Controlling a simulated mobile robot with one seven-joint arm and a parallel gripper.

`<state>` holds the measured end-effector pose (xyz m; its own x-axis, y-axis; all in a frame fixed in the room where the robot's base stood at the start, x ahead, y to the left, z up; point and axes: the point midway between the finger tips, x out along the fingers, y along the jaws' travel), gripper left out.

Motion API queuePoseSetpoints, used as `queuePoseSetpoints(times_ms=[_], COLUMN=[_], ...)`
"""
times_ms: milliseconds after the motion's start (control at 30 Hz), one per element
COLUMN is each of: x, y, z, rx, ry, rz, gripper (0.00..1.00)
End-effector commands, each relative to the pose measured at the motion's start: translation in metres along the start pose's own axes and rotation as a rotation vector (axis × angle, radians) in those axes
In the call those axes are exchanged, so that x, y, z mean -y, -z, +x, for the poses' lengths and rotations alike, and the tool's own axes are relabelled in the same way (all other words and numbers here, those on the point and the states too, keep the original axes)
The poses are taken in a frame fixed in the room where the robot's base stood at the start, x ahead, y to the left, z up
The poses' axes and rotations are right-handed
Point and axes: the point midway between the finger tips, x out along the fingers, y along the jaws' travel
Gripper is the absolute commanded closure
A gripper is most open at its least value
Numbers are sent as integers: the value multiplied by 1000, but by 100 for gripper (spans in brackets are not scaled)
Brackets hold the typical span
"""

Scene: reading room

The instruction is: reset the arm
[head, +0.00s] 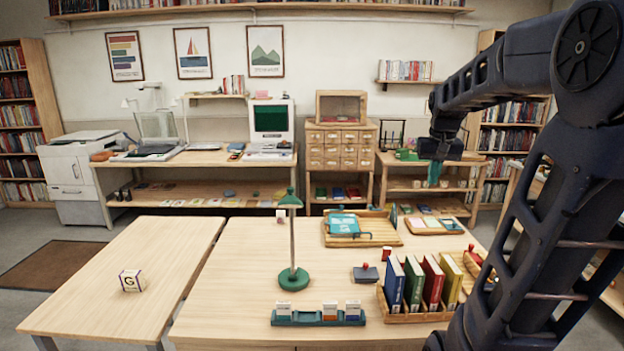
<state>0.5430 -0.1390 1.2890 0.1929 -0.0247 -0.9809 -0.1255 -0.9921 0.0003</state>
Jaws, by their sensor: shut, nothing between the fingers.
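My arm rises along the right side of the head view, bends at the top and reaches left. My gripper (434,174) hangs from its end, pointing down, above the far right part of the near table (235,290). Its fingers look teal and are shut with nothing between them. It is apart from the table and the things on it. The lower part of my arm hides some of the table's right edge.
A wooden holder (413,316) with several upright books stands beside my arm. A green lamp (293,278), a teal rack of small boxes (318,318) and a wooden tray (392,236) share the table.

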Motion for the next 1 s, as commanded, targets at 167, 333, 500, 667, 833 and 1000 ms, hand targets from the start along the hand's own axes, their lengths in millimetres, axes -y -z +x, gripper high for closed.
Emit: queuePoseSetpoints(times_ms=[167,333,500,667,833,1000], x=[15,26,33,37,38,38], y=[-50,-96,-138,-165,-178,-179], z=[-2,3,14,24,30,30], rx=[-56,-107,-156,-189,-203,-205], ry=[7,16,25,33,36,36], rz=[-34,-65,-93,-112,-121,-122], gripper=[100,100,100,100,100,100])
